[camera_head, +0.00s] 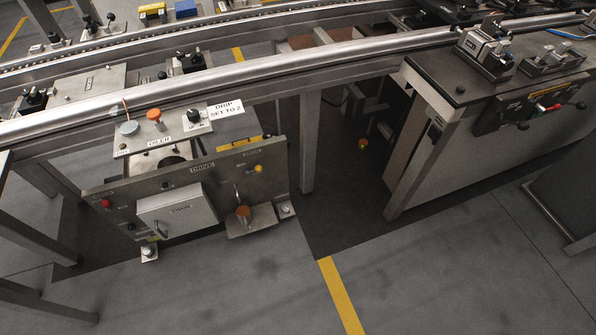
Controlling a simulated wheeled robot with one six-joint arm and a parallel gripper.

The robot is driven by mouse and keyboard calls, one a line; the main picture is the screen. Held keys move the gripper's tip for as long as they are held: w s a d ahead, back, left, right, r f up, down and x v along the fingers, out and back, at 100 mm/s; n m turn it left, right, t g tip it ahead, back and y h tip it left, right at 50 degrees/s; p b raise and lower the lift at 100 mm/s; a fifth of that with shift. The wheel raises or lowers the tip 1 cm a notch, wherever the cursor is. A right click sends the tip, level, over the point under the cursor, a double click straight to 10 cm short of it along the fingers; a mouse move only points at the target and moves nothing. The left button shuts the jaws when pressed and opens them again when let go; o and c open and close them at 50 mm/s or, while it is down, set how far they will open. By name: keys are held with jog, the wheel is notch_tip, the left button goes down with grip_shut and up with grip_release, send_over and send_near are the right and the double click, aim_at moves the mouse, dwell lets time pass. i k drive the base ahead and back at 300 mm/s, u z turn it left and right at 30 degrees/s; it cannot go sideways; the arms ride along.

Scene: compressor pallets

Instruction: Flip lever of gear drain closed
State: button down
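The drive unit, a grey steel box with a front panel labelled DRIVE (203,168), stands low at the left under the rail. At the panel's right are a small yellow knob (258,169) and a thin upright lever-like part (237,193). Below them an orange-brown cap or cup (243,211) stands over a metal tray (252,224). The small labels here are too small to read, so I cannot tell which part is the gear drain lever or whether it is open or closed. My gripper is not in view.
A hinged grey box (177,210) juts from the panel, with a red knob (105,203) to its left. A DRIP SET TO 2 tag (226,110) stands on top. A long metal rail (330,52) crosses above. A grey cabinet (470,150) stands right. The floor (230,290) in front is clear.

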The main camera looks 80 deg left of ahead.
aim_at(258, 169)
jog(key=u, duration=0.45)
jog(key=i, duration=0.7)
jog(key=u, duration=0.8)
jog(key=i, duration=0.3)
jog(key=u, duration=0.35)
